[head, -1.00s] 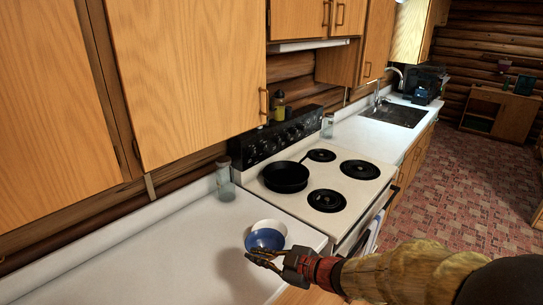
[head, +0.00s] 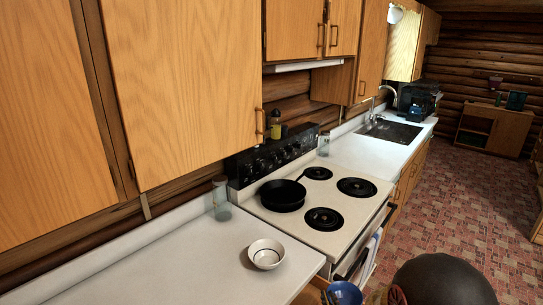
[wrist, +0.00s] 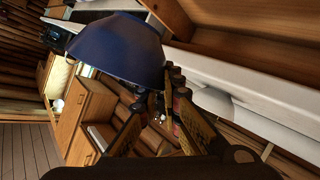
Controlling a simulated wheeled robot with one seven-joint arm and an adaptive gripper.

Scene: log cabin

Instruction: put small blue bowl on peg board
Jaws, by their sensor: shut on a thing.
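The small blue bowl (head: 343,292) is at the bottom edge of the head view, off the counter's front edge and partly cut off. In the wrist view the blue bowl (wrist: 118,48) is tilted, with its outer side facing the camera. My gripper (wrist: 156,92) is shut on the bowl near its rim. In the head view the gripper is mostly below the frame. I cannot make out a peg board in either view.
A white bowl (head: 266,254) stands on the white counter (head: 160,262). The stove (head: 335,235) carries a black pan (head: 282,194). A glass jar (head: 221,203) stands at the back of the counter. Wooden cabinets (head: 180,90) hang above. The tiled floor (head: 470,205) at right is open.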

